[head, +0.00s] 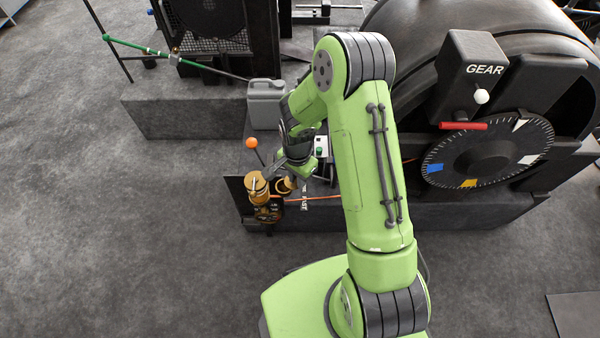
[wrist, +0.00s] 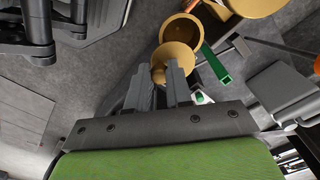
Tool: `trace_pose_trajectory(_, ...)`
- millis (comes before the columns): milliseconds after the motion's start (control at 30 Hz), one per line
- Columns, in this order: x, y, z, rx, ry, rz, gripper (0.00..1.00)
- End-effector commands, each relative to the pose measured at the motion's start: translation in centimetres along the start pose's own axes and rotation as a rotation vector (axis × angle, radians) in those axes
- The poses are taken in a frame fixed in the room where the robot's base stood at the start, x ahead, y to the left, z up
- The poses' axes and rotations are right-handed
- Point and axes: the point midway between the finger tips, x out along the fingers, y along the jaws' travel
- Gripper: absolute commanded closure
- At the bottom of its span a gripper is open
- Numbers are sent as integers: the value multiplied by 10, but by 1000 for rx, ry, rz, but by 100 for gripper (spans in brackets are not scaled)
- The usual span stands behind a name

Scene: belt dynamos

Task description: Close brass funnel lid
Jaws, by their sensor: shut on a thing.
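The small brass funnel (head: 285,187) stands beside a larger brass cylinder (head: 258,186) at the left end of the machine's base. In the wrist view the funnel's round mouth (wrist: 182,30) is uncovered. Its brass lid (wrist: 170,55) is swung open at the rim's near side, towards my fingers. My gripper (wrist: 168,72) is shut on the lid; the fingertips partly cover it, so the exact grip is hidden. In the head view my gripper (head: 283,170) is just behind the funnel, and the lid is hard to make out there.
An orange-knobbed lever (head: 251,143) stands behind the brass parts. A grey canister (head: 266,103) is farther back. A green lever (wrist: 216,64) lies close to the funnel in the wrist view. A large dark wheel with a dial (head: 487,153) fills the right. Floor at left is clear.

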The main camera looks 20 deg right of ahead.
Motion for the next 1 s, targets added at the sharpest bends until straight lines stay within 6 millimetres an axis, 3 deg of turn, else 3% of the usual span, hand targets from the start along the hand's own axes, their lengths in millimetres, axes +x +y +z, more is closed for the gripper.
trace_pose_trajectory(600, 0, -8, 28, 572, -1, 0, 100)
trace_pose_trajectory(1000, 0, -17, 37, 833, -1, -1, 100)
